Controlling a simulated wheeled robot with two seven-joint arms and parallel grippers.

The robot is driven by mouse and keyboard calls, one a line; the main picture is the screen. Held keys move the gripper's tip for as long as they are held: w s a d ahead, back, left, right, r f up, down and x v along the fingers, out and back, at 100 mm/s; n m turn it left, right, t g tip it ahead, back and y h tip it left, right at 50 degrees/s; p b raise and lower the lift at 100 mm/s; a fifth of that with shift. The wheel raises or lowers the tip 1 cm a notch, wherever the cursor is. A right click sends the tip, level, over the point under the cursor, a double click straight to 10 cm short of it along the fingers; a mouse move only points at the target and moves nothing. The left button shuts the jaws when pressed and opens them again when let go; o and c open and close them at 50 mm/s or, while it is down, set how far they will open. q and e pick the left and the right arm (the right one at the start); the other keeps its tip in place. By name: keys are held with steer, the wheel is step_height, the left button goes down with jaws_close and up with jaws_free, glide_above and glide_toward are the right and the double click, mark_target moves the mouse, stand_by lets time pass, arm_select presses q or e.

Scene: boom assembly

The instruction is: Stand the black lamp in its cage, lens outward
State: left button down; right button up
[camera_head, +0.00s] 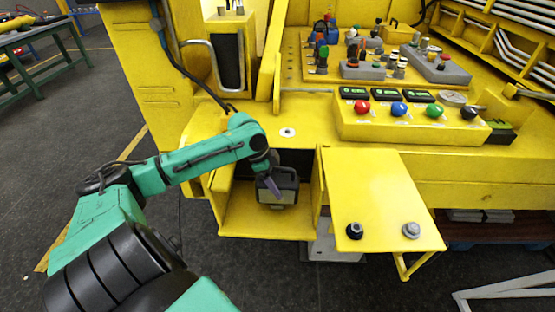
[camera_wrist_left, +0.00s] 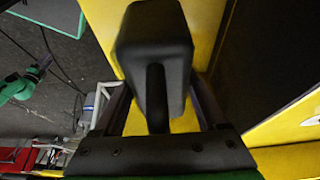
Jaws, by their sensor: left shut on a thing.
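The black lamp (camera_head: 288,188) is in the open-fronted yellow cage (camera_head: 262,224) at the machine's front, near the cage's back right. It looks roughly upright, with a paler, grey-framed face towards the front; I cannot tell whether its base touches the cage floor. My left gripper (camera_head: 268,182) reaches in from the upper left and is shut on the lamp. In the left wrist view the lamp (camera_wrist_left: 155,50) is a dark block with a black stem between the fingers (camera_wrist_left: 158,112). The gripper hides part of the lamp in the head view. My right gripper is not in view.
A yellow plate (camera_head: 375,190) with a black knob (camera_head: 354,231) and a grey knob (camera_head: 411,230) juts out right of the cage. Above is a control panel (camera_head: 400,125) with coloured buttons. A hose hangs at upper left. The dark floor (camera_head: 60,120) is free at left.

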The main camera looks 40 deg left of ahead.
arm_select(q)
jaws_free()
steer(key=shift+s+r, duration=0.1)
steer(key=p+v, duration=0.1)
steer(key=v, duration=1.3)
steer(key=shift+r, duration=0.3)
steer(key=shift+d+f, duration=0.1)
steer(key=shift+d, duration=0.05)
